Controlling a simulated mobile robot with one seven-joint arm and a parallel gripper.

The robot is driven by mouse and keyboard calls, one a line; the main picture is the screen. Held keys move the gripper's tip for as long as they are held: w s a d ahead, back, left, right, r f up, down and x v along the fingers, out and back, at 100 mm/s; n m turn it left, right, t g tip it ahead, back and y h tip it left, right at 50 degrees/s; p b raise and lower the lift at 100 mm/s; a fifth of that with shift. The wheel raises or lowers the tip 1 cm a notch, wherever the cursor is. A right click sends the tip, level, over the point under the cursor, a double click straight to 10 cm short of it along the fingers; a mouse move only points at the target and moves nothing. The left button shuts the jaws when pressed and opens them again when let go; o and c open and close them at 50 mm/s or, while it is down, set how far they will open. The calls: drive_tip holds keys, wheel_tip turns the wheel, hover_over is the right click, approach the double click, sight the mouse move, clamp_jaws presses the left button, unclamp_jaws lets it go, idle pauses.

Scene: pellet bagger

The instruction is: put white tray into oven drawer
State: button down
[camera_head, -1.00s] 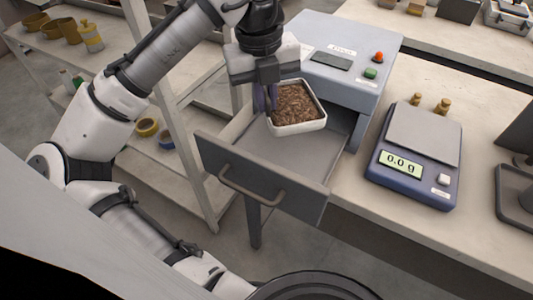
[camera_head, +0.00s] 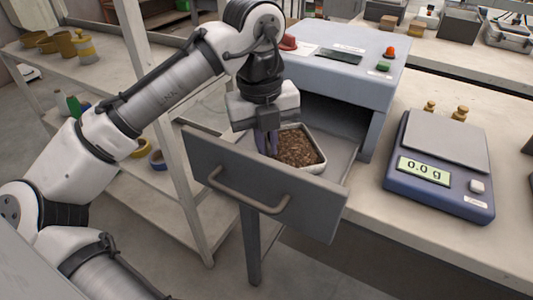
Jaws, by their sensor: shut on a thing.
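The white tray (camera_head: 322,161) holds brown pellets and sits inside the open oven drawer (camera_head: 262,187), low between its walls. Whether its underside rests on the drawer floor, I cannot tell. My gripper (camera_head: 268,148) points down over the drawer and is shut on the tray's left edge. The drawer's front panel hides the tray's near lower side. The grey oven (camera_head: 345,70) stands behind, with the drawer pulled out toward me and a dark opening above it.
A blue scale (camera_head: 440,165) reading 0.0 g stands on the bench to the right, with brass weights (camera_head: 460,114) behind it. A shelf rack (camera_head: 172,120) with yellow containers stands at the left, close to my arm. The drawer handle (camera_head: 245,195) sticks out in front.

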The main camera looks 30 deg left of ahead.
drive_tip(key=shift+f, duration=0.15)
drive_tip(key=shift+f, duration=0.1)
drive_tip(key=c, duration=1.5)
unclamp_jaws()
drive_tip(key=shift+c, duration=0.2)
wheel_tip(320, 180, up, 12)
drive_tip(key=p, duration=0.2)
drive_tip(key=shift+s+a, duration=0.35)
drive_tip(key=shift+s, duration=0.05)
